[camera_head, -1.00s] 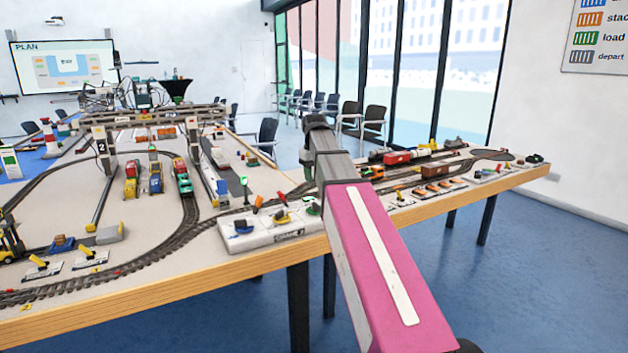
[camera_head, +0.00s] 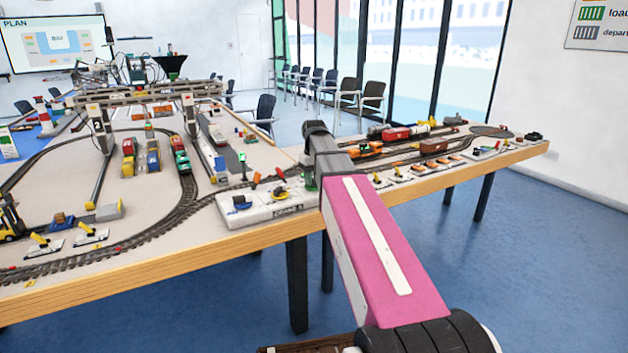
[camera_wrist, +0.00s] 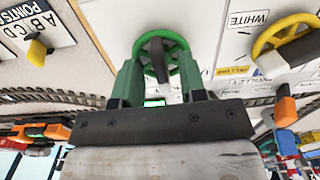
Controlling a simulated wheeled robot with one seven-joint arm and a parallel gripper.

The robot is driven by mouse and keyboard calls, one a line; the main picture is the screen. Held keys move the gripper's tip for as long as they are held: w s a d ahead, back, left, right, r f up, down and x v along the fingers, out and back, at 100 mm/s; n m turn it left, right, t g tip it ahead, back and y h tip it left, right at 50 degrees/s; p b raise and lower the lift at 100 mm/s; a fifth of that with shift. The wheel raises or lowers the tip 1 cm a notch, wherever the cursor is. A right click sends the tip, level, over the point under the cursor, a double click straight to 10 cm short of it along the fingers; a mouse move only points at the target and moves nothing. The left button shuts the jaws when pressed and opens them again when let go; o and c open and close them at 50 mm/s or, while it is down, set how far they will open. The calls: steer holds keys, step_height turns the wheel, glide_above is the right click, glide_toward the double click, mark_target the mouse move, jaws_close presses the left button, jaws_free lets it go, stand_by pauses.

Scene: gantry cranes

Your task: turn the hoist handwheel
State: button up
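In the wrist view a green handwheel (camera_wrist: 160,36) with a dark bar across it stands on a white panel. My gripper (camera_wrist: 160,66) has green fingers, which are apart at the wheel's near side, with the dark bar between them. Nothing is visibly clamped, and I cannot tell whether the fingers touch the rim. A yellow handwheel (camera_wrist: 262,45) is to the right. In the head view the white panel (camera_head: 262,214) carries a blue wheel (camera_head: 241,203) and a yellow wheel (camera_head: 279,194). My arm hides most of the green one. No label naming the hoist is readable.
In the wrist view a yellow lever (camera_wrist: 37,52) stands on a points plate at left, and an orange and blue piece (camera_wrist: 285,110) is at right. Rail track (camera_head: 150,238) and trains surround the panel. Table edge (camera_head: 180,265) lies in front.

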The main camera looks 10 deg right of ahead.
steer(key=shift+f, duration=0.3)
steer(key=shift+c, duration=0.3)
jaws_close()
steer(key=n, duration=0.5)
steer(key=shift+d, duration=0.15)
steer(key=shift+w+n, duration=0.15)
steer(key=shift+n, duration=2.25)
